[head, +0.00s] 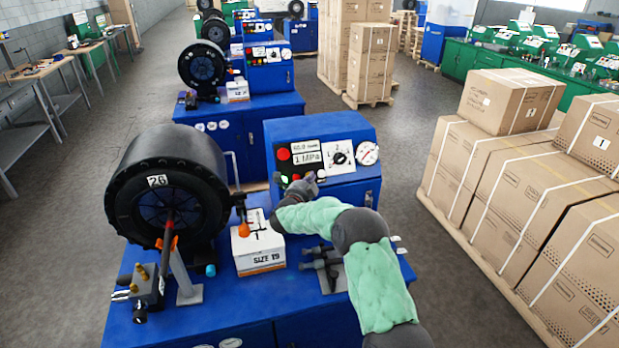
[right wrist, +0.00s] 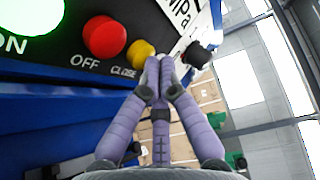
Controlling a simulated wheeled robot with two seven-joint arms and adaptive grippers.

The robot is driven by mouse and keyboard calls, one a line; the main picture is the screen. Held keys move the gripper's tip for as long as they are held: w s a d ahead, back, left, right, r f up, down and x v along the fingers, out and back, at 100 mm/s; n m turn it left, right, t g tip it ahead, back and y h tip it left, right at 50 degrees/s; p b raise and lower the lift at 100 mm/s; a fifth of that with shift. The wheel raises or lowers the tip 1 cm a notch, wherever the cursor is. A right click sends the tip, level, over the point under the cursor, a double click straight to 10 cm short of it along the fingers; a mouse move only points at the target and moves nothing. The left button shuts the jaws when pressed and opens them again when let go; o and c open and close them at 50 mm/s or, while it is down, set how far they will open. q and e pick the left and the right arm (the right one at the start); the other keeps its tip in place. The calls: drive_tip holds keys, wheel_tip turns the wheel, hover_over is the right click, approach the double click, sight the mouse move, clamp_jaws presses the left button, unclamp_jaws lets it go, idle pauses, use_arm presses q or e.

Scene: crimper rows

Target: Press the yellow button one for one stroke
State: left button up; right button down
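The yellow button (right wrist: 140,53), marked CLOSE, shows on the dark control panel in the right wrist view. It stands beside the red OFF button (right wrist: 105,37). My right gripper (right wrist: 157,66) has its purple fingers together, with nothing seen between them. Its tips appear just right of the yellow button and partly overlap its edge; I cannot tell whether they touch it. In the head view my right gripper (head: 308,182) is at the lower part of the blue control box (head: 350,125), where I cannot make out the yellow button. My left gripper is not in view.
A white SIZE 19 box (head: 258,250) and dark tools (head: 322,262) lie near my right arm. Strapped cartons (head: 500,190) fill the right side. A bright green ON button (right wrist: 30,14) is at the wrist view's corner.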

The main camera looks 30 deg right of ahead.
drive_tip(key=shift+w+f, duration=0.15)
drive_tip(key=shift+w, duration=0.05)
idle(0.3)
drive_tip(key=shift+s, duration=0.15)
drive_tip(key=shift+s+a+r+b, duration=0.15)
drive_tip(key=shift+s+r+b, duration=0.15)
drive_tip(key=shift+s+r, duration=0.2)
drive_tip(key=shift+s, duration=0.1)
idle(0.3)
drive_tip(key=s+r, duration=0.1)
drive_tip(key=s, duration=0.1)
drive_tip(key=s+a+r, duration=0.1)
drive_tip(key=s, duration=0.1)
drive_tip(key=shift+r, duration=0.35)
idle(2.4)
